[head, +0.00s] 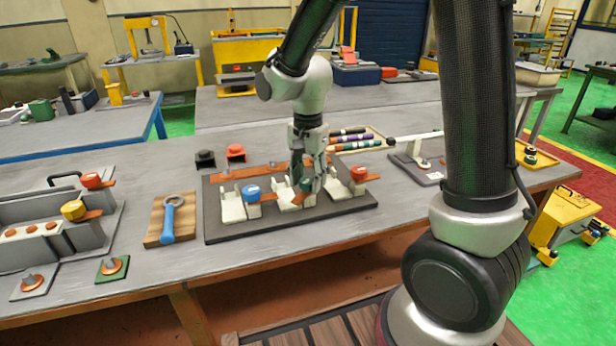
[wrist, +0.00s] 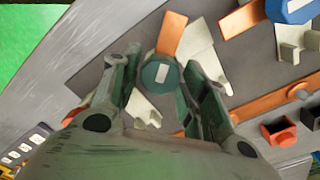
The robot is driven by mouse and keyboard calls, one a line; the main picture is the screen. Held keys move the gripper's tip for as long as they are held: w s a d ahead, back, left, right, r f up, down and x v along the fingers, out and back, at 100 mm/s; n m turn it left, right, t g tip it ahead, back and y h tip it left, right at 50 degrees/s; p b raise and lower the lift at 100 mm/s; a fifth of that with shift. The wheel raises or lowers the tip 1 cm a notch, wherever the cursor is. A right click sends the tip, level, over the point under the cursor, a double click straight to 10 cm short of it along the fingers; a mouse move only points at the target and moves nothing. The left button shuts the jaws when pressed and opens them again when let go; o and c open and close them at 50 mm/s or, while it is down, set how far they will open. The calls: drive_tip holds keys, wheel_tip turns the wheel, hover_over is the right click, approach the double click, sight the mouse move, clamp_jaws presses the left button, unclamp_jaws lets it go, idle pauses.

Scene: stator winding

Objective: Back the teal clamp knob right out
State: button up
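The teal clamp knob (wrist: 160,77) is round with a pale mark on top, and sits by an orange strap and cream clamp blocks. In the head view it is mostly hidden behind my gripper (head: 309,172), which points down over the middle clamp. In the wrist view the fingers of my gripper (wrist: 163,68) stand on either side of the knob, with a small gap showing at the right finger. The gripper looks open around the knob. The dark fixture plate (head: 225,232) also carries a blue knob (head: 251,191) and a red knob (head: 359,173).
A blue-handled tool (head: 168,220) lies on a wooden board to the left. A grey fixture with red (head: 92,180) and yellow (head: 73,210) knobs stands at far left. Black and red blocks (head: 236,152) sit behind the plate. A tray of coloured rods (head: 352,140) lies behind to the right.

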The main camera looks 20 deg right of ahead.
drive_tip(key=c, duration=0.5)
drive_tip(key=shift+o, duration=0.2)
drive_tip(key=shift+n, duration=0.3)
drive_tip(key=n, duration=1.2)
drive_tip(key=shift+n, duration=0.4)
drive_tip(key=n, duration=1.3)
drive_tip(key=shift+n, duration=0.4)
